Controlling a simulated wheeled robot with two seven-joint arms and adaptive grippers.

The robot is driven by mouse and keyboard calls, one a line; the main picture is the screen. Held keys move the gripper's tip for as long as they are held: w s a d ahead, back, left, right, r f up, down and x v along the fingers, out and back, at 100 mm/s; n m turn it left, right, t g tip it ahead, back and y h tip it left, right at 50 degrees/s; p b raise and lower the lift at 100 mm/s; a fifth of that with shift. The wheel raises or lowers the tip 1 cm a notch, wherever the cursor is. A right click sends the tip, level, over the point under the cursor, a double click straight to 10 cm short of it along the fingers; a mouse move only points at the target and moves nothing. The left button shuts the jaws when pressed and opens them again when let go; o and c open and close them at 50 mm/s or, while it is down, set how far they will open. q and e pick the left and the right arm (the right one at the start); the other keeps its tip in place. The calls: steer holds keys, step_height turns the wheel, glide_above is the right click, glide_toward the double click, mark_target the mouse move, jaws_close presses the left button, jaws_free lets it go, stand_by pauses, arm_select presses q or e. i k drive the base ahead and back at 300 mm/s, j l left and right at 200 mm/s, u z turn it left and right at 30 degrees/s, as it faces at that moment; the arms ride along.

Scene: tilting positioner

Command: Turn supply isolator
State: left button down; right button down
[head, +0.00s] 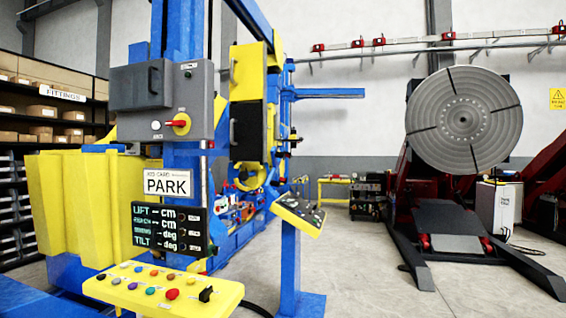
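A grey electrical box (160,100) is fixed to a blue column at the left of the head view. On its lower right front sits a rotary switch with a red handle on a yellow plate (180,123), which looks like the supply isolator. The handle is small, and I cannot tell its exact setting. Below the box are a white card reading PARK (168,183) and a black display (168,229) with LIFT and TILT rows showing dashes instead of numbers. Neither of my grippers shows in the view.
A yellow button panel (163,289) juts out low in front of the column. A second sloped panel (299,214) stands on a blue post to its right. A round grey slotted table (463,120) is at the right. Grey floor between them is open.

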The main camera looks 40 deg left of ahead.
mark_target(179, 124)
steer(key=u, duration=2.15)
